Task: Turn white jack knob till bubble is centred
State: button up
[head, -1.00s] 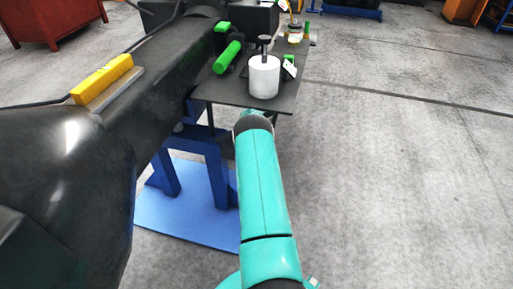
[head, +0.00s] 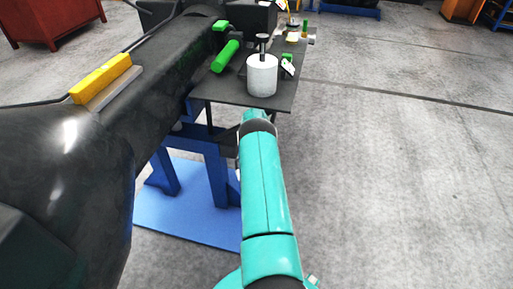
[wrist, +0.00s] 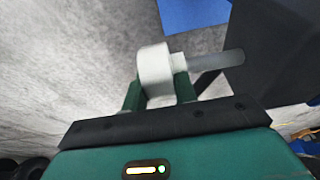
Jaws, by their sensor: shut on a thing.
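In the wrist view, the white jack knob (wrist: 154,68) sits between the two green fingers of my gripper (wrist: 158,82), which is shut on it. A grey shaft (wrist: 225,58) runs from the knob to the right, towards a dark body. In the head view, my teal arm reaches forward and its end goes out of sight under the dark plate, so knob and gripper are hidden there. A yellow level-like bar (head: 101,77) on a grey base lies on the black casting (head: 150,110). No bubble can be made out.
A blue stand (head: 215,170) stands below, on a blue mat (head: 190,215). The concrete floor on the right is clear.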

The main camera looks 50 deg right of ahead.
jog(key=shift+f, duration=0.1)
jog(key=o, duration=1)
jog(key=shift+a+r, duration=0.15)
jog(key=shift+r, duration=0.5)
jog(key=s+a, duration=0.1)
jog(key=a, duration=0.2)
jog(key=s+a, duration=0.2)
jog(key=a, duration=0.2)
jog(key=s+a, duration=0.2)
jog(key=a, duration=0.2)
